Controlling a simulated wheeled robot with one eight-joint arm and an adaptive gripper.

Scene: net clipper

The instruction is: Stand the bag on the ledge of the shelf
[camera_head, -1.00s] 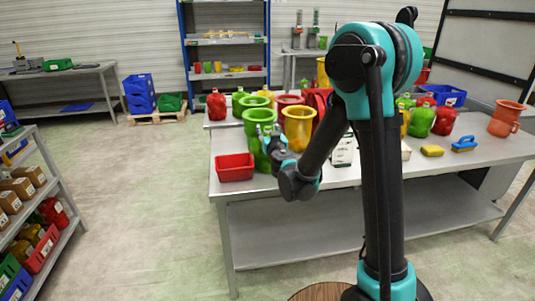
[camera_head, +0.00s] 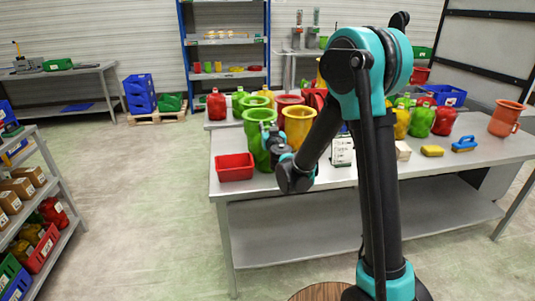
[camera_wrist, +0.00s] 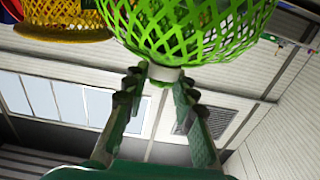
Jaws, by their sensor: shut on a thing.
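The green net bag (camera_wrist: 190,25) fills the top of the wrist view, its open lattice hanging over my fingertips. My gripper (camera_wrist: 162,82) is shut on the white collar (camera_wrist: 163,72) at the bag's narrow end. In the head view my gripper (camera_head: 272,137) is above the table's left part, in front of a green wide-rimmed vessel (camera_head: 259,114). There the bag cannot be told apart from that vessel. The blue-framed shelf (camera_head: 226,42) stands against the back wall, and a grey shelf (camera_head: 50,185) is at the left; I cannot tell which has the ledge.
The floor left of the table is clear.

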